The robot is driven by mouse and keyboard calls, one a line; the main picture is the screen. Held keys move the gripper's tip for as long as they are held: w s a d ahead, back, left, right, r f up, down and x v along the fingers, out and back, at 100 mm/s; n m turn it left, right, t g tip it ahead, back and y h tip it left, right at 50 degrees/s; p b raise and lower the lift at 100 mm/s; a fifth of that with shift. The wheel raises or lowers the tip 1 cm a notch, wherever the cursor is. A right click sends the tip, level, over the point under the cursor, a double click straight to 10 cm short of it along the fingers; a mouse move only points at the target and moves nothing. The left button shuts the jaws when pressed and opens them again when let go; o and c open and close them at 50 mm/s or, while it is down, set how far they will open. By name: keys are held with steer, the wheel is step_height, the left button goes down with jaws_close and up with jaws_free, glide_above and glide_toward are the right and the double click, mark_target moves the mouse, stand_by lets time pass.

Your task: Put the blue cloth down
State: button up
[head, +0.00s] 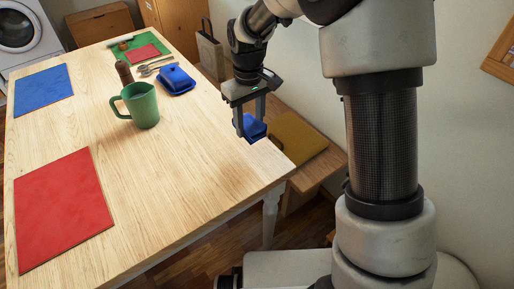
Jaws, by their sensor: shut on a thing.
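The blue cloth (254,129) is a small bunched blue piece low between the fingers of my gripper (251,127). My gripper points down and is shut on it. It is at the right edge of the wooden table (175,160), near the corner by the bench. I cannot tell whether the cloth touches the tabletop or hangs just above or beside it. The fingers hide part of it.
A green mug (145,110), a blue lidded dish (176,81) and a brown mill (123,71) stand on the table. Blue (42,89), red (62,208) and green (126,56) mats lie there too. A wooden bench (318,167) bears a yellow mat (300,140). The table's middle front is clear.

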mark_target(251, 153)
step_height(251, 153, down, 9)
steer(key=shift+f+b, duration=0.1)
steer(key=shift+b, duration=0.7)
steer(key=shift+f, duration=0.15)
steer(key=o, duration=1)
